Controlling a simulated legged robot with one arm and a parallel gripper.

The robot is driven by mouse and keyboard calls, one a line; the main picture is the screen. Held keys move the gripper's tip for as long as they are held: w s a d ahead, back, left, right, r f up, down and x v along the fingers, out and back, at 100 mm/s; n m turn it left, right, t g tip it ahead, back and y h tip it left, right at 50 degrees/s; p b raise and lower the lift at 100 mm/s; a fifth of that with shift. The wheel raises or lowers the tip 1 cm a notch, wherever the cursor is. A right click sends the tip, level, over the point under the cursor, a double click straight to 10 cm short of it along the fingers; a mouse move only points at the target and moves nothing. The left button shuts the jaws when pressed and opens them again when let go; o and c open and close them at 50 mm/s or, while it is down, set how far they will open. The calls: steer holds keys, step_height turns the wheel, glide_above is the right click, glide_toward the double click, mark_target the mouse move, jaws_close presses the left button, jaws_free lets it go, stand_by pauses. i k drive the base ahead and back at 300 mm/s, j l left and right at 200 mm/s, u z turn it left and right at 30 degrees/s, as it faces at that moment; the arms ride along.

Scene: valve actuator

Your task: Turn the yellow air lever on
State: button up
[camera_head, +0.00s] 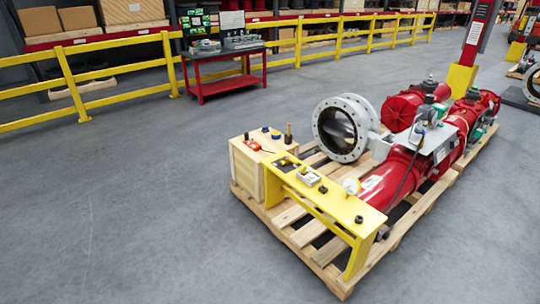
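The valve actuator (388,178) is a long red cylinder assembly lying on a wooden pallet (305,232), to the right of the middle. A round grey valve body (359,107) with an open bore stands behind it. A yellow bench-like stand (332,207) is at the pallet's near side. It carries a small light box (308,176), a round white gauge (351,186) and small dark fittings. I cannot pick out the yellow air lever or its position at this size. My gripper is not in view.
A wooden box (245,170) with small tools on top stands beside the yellow stand. A red workbench (223,76) is at the back, before a yellow railing (140,94). A red and yellow post (463,75) rises behind the actuator. Grey floor (110,210) at left and front is clear.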

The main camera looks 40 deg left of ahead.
mark_target(292, 160)
steer(key=u, duration=1.2)
steer(key=i+j, duration=0.15)
steer(key=i, duration=0.45)
steer(key=i+j, duration=0.1)
steer(key=i, duration=0.5)
steer(key=i+j, duration=0.15)
steer(key=i, duration=0.45)
steer(key=i+j, duration=0.15)
steer(key=i, duration=0.4)
steer(key=i+j, duration=0.15)
steer(key=i, duration=0.45)
